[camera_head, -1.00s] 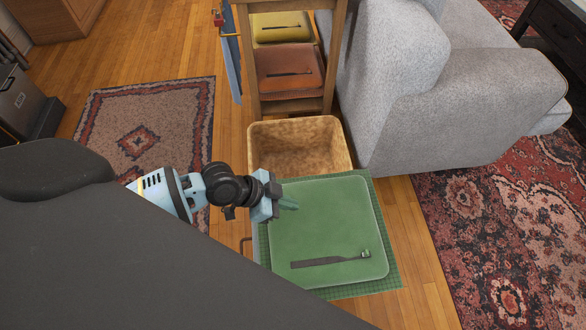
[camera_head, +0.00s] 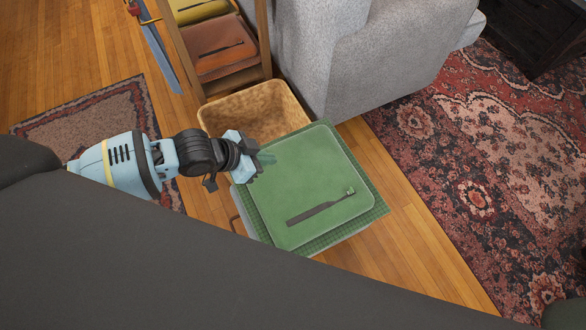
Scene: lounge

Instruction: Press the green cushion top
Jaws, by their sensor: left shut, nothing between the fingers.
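The green cushion (camera_head: 305,175) lies flat on a box with a green checked cover (camera_head: 372,208). A dark strap with a small green end (camera_head: 320,208) lies across its lower right part. My left gripper (camera_head: 262,163) is shut and empty, at the cushion's upper left edge. The fingertips overlap the cushion edge in the picture; I cannot tell whether they touch it. My right gripper is not in view.
A tan open basket (camera_head: 258,112) stands just behind the cushion. Beyond it a wooden shelf holds an orange cushion (camera_head: 220,58) and a yellow cushion (camera_head: 195,10). A grey sofa (camera_head: 385,60) stands behind right. Patterned rugs (camera_head: 480,170) lie either side.

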